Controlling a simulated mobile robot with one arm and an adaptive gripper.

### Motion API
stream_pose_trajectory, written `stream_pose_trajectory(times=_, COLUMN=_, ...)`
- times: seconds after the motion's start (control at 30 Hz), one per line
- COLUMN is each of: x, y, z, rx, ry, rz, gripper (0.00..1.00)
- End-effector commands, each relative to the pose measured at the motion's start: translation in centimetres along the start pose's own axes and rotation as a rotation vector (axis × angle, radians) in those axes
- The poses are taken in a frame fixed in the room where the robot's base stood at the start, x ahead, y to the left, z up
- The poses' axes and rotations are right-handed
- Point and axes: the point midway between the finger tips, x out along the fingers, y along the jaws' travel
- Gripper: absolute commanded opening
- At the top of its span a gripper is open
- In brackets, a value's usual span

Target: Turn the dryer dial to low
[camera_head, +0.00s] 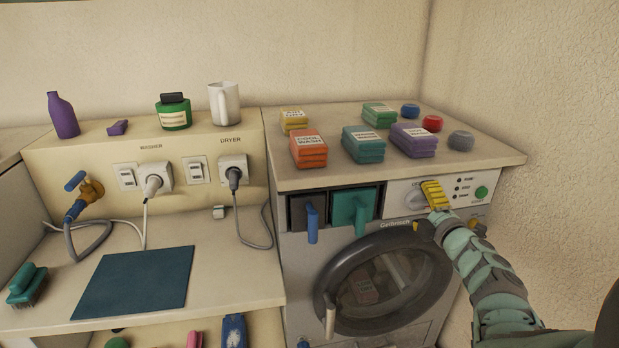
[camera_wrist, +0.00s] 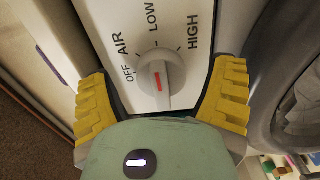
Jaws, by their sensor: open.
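The dryer dial (camera_wrist: 150,67) is a round grey knob with a raised grip and a red stripe, on a white panel. In the wrist view OFF, AIR, LOW and HIGH are printed around it. The stripe runs nearly up and down, its upper end towards the space between AIR and LOW; I cannot tell which end is the pointer. My gripper (camera_wrist: 163,72) is open, with one yellow finger on each side of the dial, apart from it. In the head view my gripper (camera_head: 436,195) is at the panel and partly hides the dial (camera_head: 416,200).
The dryer (camera_head: 300,270) has a round door (camera_head: 330,284) below the panel and a green button (camera_head: 481,192) to the right. Coloured packs, such as a purple one (camera_head: 414,141), lie on its top. A wall stands close on the right.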

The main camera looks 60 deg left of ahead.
Motion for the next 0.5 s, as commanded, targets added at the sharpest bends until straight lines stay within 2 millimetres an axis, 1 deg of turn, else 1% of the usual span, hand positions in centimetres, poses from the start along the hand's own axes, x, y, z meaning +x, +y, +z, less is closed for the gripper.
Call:
stream_pose_trajectory(times=0.17, x=-1.7, y=-0.2, z=-0.4, rx=-0.002, ry=0.007, rz=-0.004, gripper=0.83)
stream_pose_trajectory(times=0.37, x=-4.3, y=-0.1, z=-0.3, rx=-0.003, ry=0.007, rz=-0.002, gripper=0.83)
stream_pose_trajectory(times=0.5, x=-6.5, y=-0.1, z=-0.2, rx=-0.002, ry=0.005, rz=-0.002, gripper=0.83)
